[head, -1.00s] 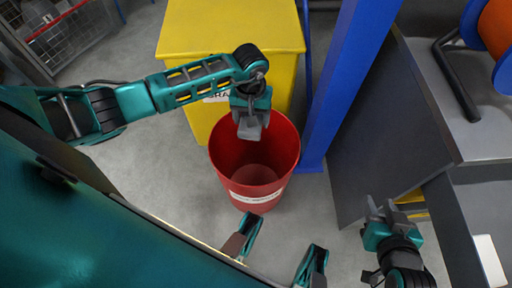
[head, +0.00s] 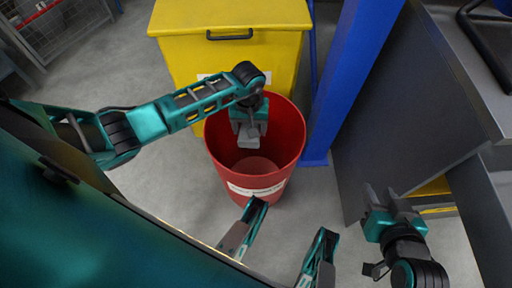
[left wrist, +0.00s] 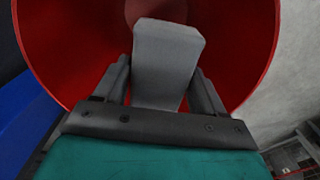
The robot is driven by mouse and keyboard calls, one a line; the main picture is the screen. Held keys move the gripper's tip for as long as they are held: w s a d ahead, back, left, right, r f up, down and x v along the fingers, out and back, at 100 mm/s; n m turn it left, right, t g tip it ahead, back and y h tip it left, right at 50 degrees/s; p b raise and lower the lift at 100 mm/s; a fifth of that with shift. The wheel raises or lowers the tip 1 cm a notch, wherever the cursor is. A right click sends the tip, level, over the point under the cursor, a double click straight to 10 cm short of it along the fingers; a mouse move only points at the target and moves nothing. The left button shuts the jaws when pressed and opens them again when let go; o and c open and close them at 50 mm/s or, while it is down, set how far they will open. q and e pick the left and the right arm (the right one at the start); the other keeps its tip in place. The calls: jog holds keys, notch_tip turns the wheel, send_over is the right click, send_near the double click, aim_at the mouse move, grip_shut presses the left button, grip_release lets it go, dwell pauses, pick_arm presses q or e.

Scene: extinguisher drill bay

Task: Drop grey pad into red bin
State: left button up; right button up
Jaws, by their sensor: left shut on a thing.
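The red bin (head: 290,150) stands on the floor in the middle of the head view, open at the top, with a white label on its front. My left gripper (head: 249,136) is at the bin's mouth, pointing down inside the rim. It is shut on the grey pad (head: 249,143), which also shows between the fingers in the left wrist view (left wrist: 166,60) against the red inside of the bin. My right gripper (head: 388,200) is at the lower right, away from the bin; its two fingers stand apart with nothing seen between them.
A yellow lidded box (head: 230,18) stands right behind the bin. A blue post (head: 350,75) rises to the bin's right, and a grey bench panel (head: 400,120) lies beyond it. A wire cage (head: 58,30) is at the upper left. Grey floor is clear left of the bin.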

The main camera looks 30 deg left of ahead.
pick_arm(q)
jog(key=shift+f, duration=0.15)
jog(key=o, duration=1.1)
pick_arm(e)
jog(key=shift+w+r, duration=0.2)
jog(key=shift+w, duration=0.1)
pick_arm(q)
notch_tip(320, 180, up, 13)
jog(key=p, duration=0.4)
pick_arm(e)
jog(key=shift+s+d+r, duration=0.35)
jog(key=shift+d+r, duration=0.3)
jog(key=shift+r, duration=0.2)
jog(key=shift+f, duration=0.1)
